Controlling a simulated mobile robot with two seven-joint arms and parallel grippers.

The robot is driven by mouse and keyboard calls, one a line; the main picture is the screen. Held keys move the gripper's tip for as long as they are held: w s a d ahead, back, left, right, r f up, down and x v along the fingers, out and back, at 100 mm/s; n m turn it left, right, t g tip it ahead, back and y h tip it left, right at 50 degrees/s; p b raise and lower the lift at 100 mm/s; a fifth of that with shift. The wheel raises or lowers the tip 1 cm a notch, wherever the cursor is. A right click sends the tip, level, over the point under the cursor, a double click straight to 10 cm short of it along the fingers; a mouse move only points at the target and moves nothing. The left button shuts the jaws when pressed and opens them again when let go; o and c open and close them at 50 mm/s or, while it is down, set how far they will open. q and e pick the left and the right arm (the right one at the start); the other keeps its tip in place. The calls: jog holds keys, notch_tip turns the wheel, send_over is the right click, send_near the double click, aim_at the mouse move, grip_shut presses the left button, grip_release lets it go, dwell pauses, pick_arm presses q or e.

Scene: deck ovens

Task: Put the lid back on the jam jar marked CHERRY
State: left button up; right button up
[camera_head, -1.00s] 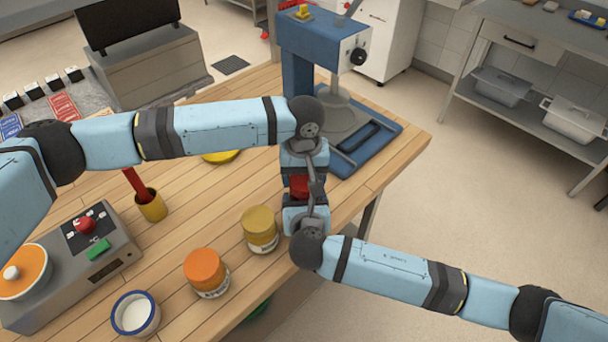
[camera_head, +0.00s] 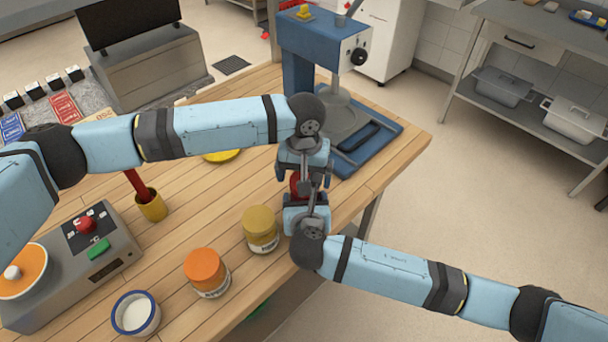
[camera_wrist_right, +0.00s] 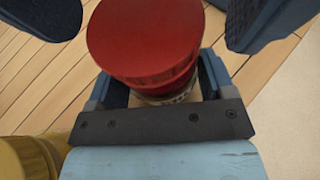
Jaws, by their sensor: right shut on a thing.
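A jar (camera_wrist_right: 170,98) with a red lid (camera_wrist_right: 143,38) stands between the fingers of my right gripper (camera_wrist_right: 158,78), which is shut on it. The lid lies over the jar's mouth and looks a little offset; I cannot tell whether it is fully seated. In the head view the red lid (camera_head: 295,184) is mostly hidden by the grippers. My left gripper (camera_head: 306,168) is just above it; in the wrist view its dark fingers (camera_wrist_right: 160,18) are wide apart on either side of the lid, clear of it. The jar's name is not readable.
A yellow-lidded jar (camera_head: 260,228) and an orange-lidded jar (camera_head: 206,271) stand left of my right gripper. A blue press (camera_head: 318,45) stands behind. The table's right edge is close by.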

pick_arm(q)
jog(key=shift+r, duration=2)
jog(key=shift+c, duration=1.3)
jog(key=n, duration=0.1)
jog(key=r+n, duration=0.1)
jog(key=n, duration=0.2)
jog(key=shift+s+d+r, duration=0.15)
jog(key=shift+d+r, duration=0.05)
jog(key=shift+d, duration=0.1)
jog(key=n, duration=0.2)
jog(key=r+n, duration=0.1)
jog(key=shift+r+n, duration=0.1)
jog(key=shift+n, duration=0.3)
jog(key=n, duration=0.1)
jog(key=r+n, duration=0.1)
jog(key=n, duration=0.1)
jog(key=shift+a, duration=0.3)
jog(key=shift+f, duration=0.1)
jog(key=shift+f, duration=4)
